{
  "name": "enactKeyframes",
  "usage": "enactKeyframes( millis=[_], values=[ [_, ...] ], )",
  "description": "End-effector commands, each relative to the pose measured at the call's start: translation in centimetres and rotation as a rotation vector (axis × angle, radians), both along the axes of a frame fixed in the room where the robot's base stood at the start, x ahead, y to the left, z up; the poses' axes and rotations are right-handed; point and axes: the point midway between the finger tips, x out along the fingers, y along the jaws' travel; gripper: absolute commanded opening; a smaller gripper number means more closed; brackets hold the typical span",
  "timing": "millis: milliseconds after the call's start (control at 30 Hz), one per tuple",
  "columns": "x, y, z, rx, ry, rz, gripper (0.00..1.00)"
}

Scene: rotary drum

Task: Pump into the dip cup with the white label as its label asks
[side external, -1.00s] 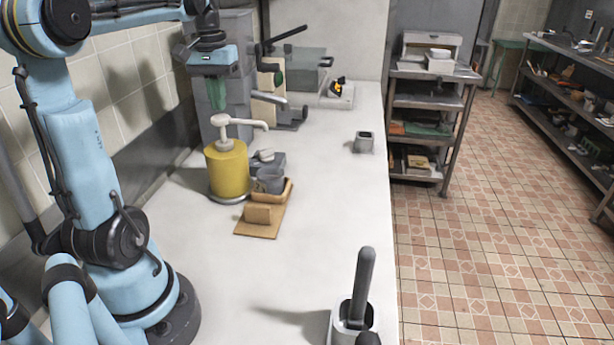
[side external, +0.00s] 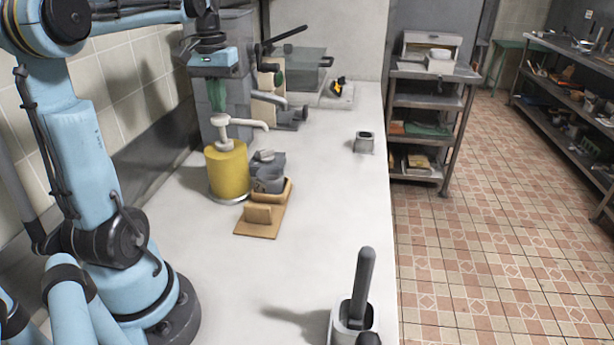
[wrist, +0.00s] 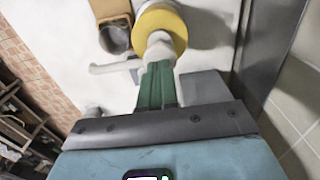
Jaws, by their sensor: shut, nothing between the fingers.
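A yellow pump bottle (side external: 227,171) with a white pump head (side external: 222,122) stands on the counter, its spout pointing right. A grey cup (side external: 270,180) sits in a tan holder (side external: 262,222) below the spout end. No label can be read on it from here. My gripper (side external: 217,97) is shut and empty, its green fingers pointing down just above the pump head. In the wrist view the green fingers (wrist: 157,85) reach to the white pump top (wrist: 160,48) over the yellow bottle (wrist: 163,20); I cannot tell if they touch. The cup (wrist: 115,38) shows beside it.
Grey equipment with a black lever (side external: 281,40) stands behind the bottle. A small grey container (side external: 364,142) stands at the right counter edge. A grey holder with an upright dark handle (side external: 362,290) is at the front. The middle counter is clear.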

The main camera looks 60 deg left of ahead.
Motion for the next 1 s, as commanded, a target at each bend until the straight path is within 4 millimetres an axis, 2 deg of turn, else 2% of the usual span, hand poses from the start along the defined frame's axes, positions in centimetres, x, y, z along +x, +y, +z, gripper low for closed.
enactKeyframes(
  millis=[1000],
  values=[
    [0.0, 0.0, -3.3, 0.000, 0.000, 0.000, 0.00]
  ],
)
